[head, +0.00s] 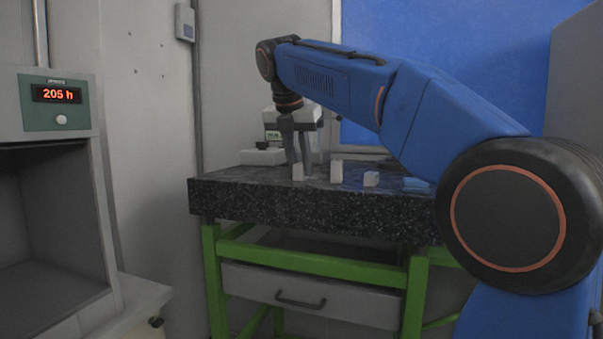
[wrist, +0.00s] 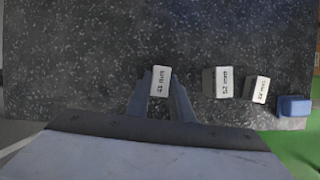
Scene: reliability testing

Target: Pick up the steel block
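Three pale grey blocks stand in a row on the dark speckled stone table (head: 235,190); none is plainly named as the steel one. The leftmost block (head: 298,172) is upright, with a printed label on top that is too small to read surely; in the wrist view it (wrist: 161,82) lies between the fingertips. My gripper (head: 299,160) points straight down over it, one finger on each side, and it also shows in the wrist view (wrist: 160,88). Whether the fingers press on the block cannot be told. The block appears to rest on the table.
To the right stand a middle block (wrist: 222,82), a smaller block (wrist: 258,90) and a blue object (wrist: 294,105) near the table edge. A white-and-green device (head: 272,135) stands behind my gripper. A cabinet with a 205 h display (head: 57,94) is at left.

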